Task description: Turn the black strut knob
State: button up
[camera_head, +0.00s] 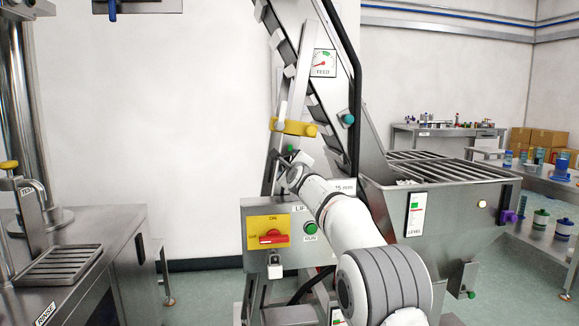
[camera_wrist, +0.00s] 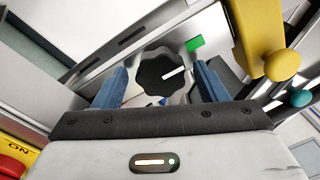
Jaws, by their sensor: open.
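The black strut knob (camera_wrist: 154,76) shows in the wrist view as a dark, lobed disc with a white pointer line toward its right edge. It sits on a grey metal strut, with a green mark (camera_wrist: 194,44) up and to the right of it. My gripper (camera_wrist: 161,69) is open, with one blue finger to the left of the knob and one to the right. A gap shows on each side, and I cannot tell how deep the fingers reach. In the head view my gripper (camera_head: 295,168) is at the inclined elevator frame, and the knob is hidden there.
A yellow handle (camera_wrist: 259,40) is close to the right finger; it also shows in the head view (camera_head: 293,127). Below are a red switch (camera_head: 273,237) on a yellow plate and a green run button (camera_head: 311,227). A slatted hopper (camera_head: 436,169) stands at right.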

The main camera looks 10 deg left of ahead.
jog(key=b+v, duration=0.5)
jog(key=v, duration=0.2)
jog(key=shift+s+b, duration=0.3)
jog(key=shift+s, duration=0.1)
jog(key=shift+d, duration=0.15)
